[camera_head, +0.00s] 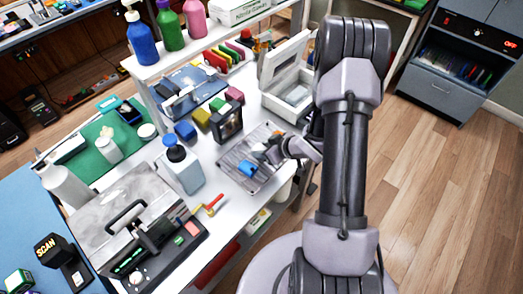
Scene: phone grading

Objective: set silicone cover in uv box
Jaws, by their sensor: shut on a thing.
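My gripper (260,156) is low over a grey metal tray (232,160) on the white bench, with its fingers pointing left and down. A small blue piece (248,169), which looks like the silicone cover, is at the fingertips, and my gripper is shut on it. The view is too small to show the grip itself or whether the piece touches the tray. A white box with its lid raised (287,72), which looks like the UV box, stands behind the tray. Its hollow interior (296,95) faces up and is partly visible. My arm passes close to its right side.
A small black-framed device (228,122) stands just left of the tray, beside several coloured blocks. A blue-capped pump bottle (183,167) and a red-handled tool (209,205) are nearer. A shelf with bottles (175,45) rises at the back left. Wooden floor is clear at right.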

